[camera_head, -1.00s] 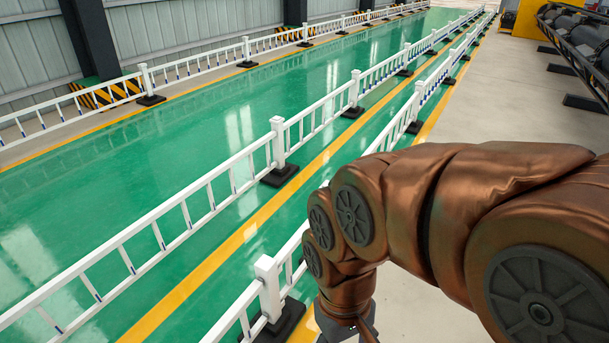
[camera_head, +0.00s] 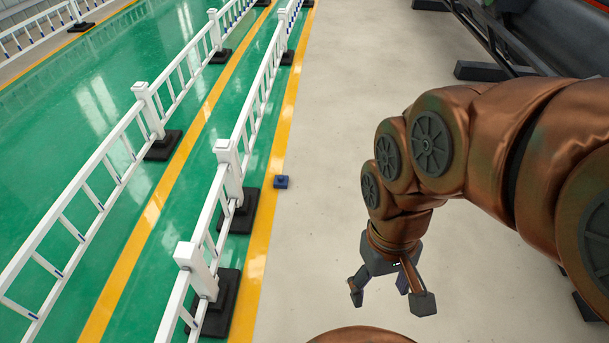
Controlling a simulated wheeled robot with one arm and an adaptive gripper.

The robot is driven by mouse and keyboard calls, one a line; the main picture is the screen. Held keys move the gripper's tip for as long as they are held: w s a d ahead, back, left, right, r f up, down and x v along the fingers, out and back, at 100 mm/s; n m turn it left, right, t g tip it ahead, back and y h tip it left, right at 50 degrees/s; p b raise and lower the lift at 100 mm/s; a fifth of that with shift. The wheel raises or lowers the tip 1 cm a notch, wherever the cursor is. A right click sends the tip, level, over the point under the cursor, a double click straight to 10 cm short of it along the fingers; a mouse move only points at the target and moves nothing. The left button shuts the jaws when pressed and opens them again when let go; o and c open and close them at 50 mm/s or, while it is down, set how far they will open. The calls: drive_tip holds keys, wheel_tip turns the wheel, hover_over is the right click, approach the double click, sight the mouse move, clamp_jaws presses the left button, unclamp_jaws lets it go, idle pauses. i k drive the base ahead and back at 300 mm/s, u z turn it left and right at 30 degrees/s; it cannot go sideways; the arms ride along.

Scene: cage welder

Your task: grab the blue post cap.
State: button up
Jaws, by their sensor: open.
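The blue post cap (camera_head: 281,182) is a small dark blue square piece. It lies on the floor at the right edge of the yellow line, just right of the white fence. My gripper (camera_head: 389,298) hangs from the copper-coloured arm at the lower right, with its grey fingers spread and nothing between them. It is to the right of the cap and nearer to me, well apart from it.
A white fence (camera_head: 215,205) with posts on black bases (camera_head: 239,211) runs along the left of the yellow line (camera_head: 262,215). Bare grey floor (camera_head: 330,130) lies between the line and my arm. Dark machinery (camera_head: 520,45) stands at the upper right.

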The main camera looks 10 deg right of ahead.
sight(280, 181)
drive_tip(key=z, duration=0.2)
drive_tip(key=i, duration=0.95)
drive_tip(key=u, duration=0.3)
drive_tip(key=i, duration=1.8)
drive_tip(key=u, duration=0.65)
